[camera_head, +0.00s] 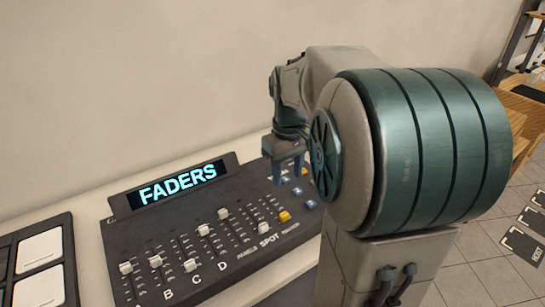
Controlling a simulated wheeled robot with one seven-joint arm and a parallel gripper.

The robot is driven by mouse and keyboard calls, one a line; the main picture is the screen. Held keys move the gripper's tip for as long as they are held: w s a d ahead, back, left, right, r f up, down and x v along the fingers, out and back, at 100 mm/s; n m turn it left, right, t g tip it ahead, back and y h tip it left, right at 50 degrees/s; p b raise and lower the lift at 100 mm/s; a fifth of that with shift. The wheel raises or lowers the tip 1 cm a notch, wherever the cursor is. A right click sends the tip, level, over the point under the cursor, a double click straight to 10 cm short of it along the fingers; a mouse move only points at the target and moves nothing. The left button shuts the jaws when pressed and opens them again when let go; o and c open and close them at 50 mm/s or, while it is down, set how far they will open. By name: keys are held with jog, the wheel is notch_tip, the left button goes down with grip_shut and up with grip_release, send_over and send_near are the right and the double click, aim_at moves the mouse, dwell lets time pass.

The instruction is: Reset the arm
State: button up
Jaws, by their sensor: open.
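My gripper (287,163) hangs fingers down over the right end of a dark fader console (215,248). Its two fingers are apart, with nothing seen between them. I cannot tell whether the fingertips touch the console. My large arm joint in front hides the console's right end and part of the counter.
The console has a lit display reading FADERS (178,184), several white-capped sliders and blue and yellow buttons. A dark panel with white pads (40,250) lies at left on the pale counter (91,217). A wall is behind. Wooden shelving (527,110) and tiled floor (480,255) are at right.

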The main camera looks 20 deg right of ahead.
jog(key=s+a+f+m+t, duration=0.2)
jog(key=s+a+f+t, duration=0.1)
jog(key=s+a, duration=0.7)
jog(key=s, duration=0.3)
jog(key=shift+a+f, duration=0.25)
jog(key=shift+c, duration=0.8)
